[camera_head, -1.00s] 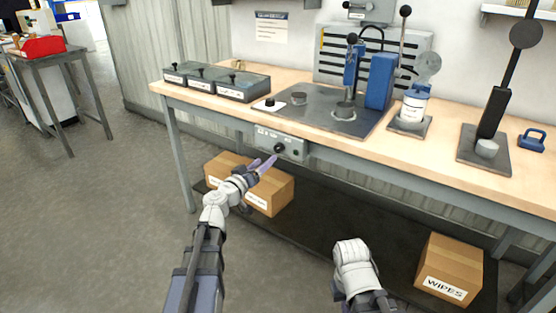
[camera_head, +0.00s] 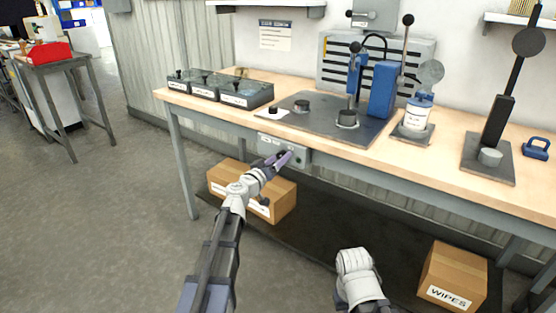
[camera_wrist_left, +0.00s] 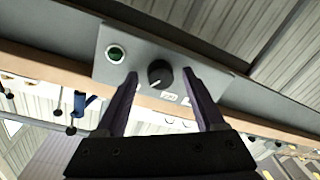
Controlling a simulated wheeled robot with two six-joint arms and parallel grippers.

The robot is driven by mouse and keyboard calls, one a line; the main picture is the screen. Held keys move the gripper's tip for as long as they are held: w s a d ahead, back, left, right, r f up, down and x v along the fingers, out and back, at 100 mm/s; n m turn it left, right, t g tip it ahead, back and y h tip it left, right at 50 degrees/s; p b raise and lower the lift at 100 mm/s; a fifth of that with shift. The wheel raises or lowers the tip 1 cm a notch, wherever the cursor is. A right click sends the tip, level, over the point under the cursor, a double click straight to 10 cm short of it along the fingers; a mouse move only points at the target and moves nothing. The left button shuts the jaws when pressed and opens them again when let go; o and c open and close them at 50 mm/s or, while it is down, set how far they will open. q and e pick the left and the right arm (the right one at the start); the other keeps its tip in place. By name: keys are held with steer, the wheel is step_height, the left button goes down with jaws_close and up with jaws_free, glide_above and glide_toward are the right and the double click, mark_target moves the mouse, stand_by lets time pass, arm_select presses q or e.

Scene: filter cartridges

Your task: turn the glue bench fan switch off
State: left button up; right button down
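The grey control box (camera_head: 301,157) hangs under the front edge of the bench. In the left wrist view the box (camera_wrist_left: 213,82) appears turned over, with a black rotary knob (camera_wrist_left: 160,72) and a dark green round lamp or button (camera_wrist_left: 115,54). My left gripper (camera_head: 282,159) is at the box's front and partly covers it in the head view. In the left wrist view the gripper (camera_wrist_left: 160,80) is open, with one finger on each side of the knob. Contact with the knob cannot be told. My right forearm shows at the bottom of the head view; its gripper does not.
The wooden bench top (camera_head: 440,165) carries a dark plate (camera_head: 318,127) with a blue press (camera_head: 380,88), several lidded bins (camera_head: 235,95) and a bottle (camera_head: 417,112). Cardboard boxes (camera_head: 282,200) and a wipes box (camera_head: 455,270) sit on the lower shelf. Floor at left is open.

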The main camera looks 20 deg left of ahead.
arm_select(q)
jaws_close()
stand_by(0.3)
steer(key=shift+n, duration=0.4)
steer(key=n, duration=0.2)
steer(key=shift+r+n+p, duration=0.1)
steer(key=shift+n+p, duration=0.3)
steer(key=n, duration=0.3)
steer(key=shift+n+g, duration=0.3)
steer(key=n+p, duration=0.1)
steer(key=n, duration=0.5)
steer(key=shift+a+h, duration=0.15)
steer(key=shift+h, duration=0.25)
steer(key=shift+g, duration=0.3)
steer(key=shift+o, duration=0.2)
jaws_free()
